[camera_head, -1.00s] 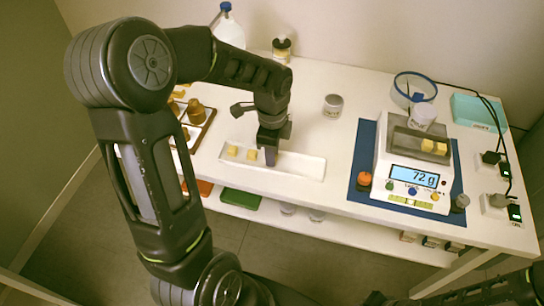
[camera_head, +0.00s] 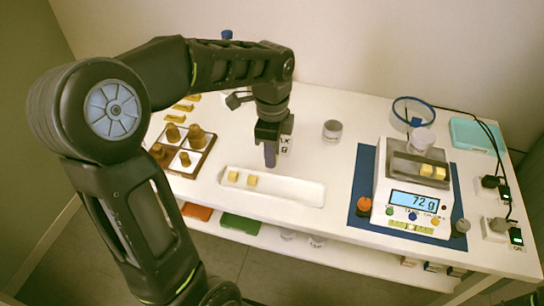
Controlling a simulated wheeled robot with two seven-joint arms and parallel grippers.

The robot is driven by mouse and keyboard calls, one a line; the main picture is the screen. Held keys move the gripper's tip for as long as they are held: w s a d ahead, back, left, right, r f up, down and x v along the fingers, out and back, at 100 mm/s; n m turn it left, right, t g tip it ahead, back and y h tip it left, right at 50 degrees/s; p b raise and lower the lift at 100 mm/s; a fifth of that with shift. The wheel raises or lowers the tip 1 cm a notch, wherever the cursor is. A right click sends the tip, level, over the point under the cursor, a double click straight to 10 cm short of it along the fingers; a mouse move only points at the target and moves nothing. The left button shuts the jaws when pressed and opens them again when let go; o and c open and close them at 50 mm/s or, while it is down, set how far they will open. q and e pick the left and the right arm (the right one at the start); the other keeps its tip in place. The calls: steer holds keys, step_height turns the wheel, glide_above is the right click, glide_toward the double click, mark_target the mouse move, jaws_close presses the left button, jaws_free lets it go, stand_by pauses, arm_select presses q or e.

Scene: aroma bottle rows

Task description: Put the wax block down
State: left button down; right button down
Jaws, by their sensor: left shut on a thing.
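My left gripper (camera_head: 270,157) points down over the back rim of a white tray (camera_head: 292,190). It is shut, and what it holds, taken to be the wax block, is hidden by the dark fingers. Two small yellow wax blocks lie in the left part of the tray: one at the left (camera_head: 233,176) and one just right of it (camera_head: 251,180). They sit left of and below the gripper in the picture, apart from it. Two more yellow blocks (camera_head: 433,172) lie on the pan of the scale (camera_head: 404,205), which reads 72 g. My right gripper is out of view.
A brown-framed rack with several brown bottles (camera_head: 196,136) stands left of the gripper. A grey-lidded jar (camera_head: 332,130) stands right of it. The scale is on a blue mat (camera_head: 365,180). The tray's right half is clear.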

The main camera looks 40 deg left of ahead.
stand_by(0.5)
arm_select(q)
steer(key=w+d+f+n, duration=0.1)
steer(key=w+d+n, duration=0.2)
steer(key=d+n, duration=0.1)
steer(key=w+d+f+n, duration=0.2)
steer(key=w+d+n, duration=0.2)
steer(key=n, duration=0.1)
steer(key=w+d+f+n, duration=0.2)
steer(key=w+d+n, duration=0.1)
steer(key=d+n, duration=0.1)
steer(key=shift+w+d+f+n, duration=0.15)
steer(key=shift+w+d+n, duration=0.05)
steer(key=shift+n, duration=0.1)
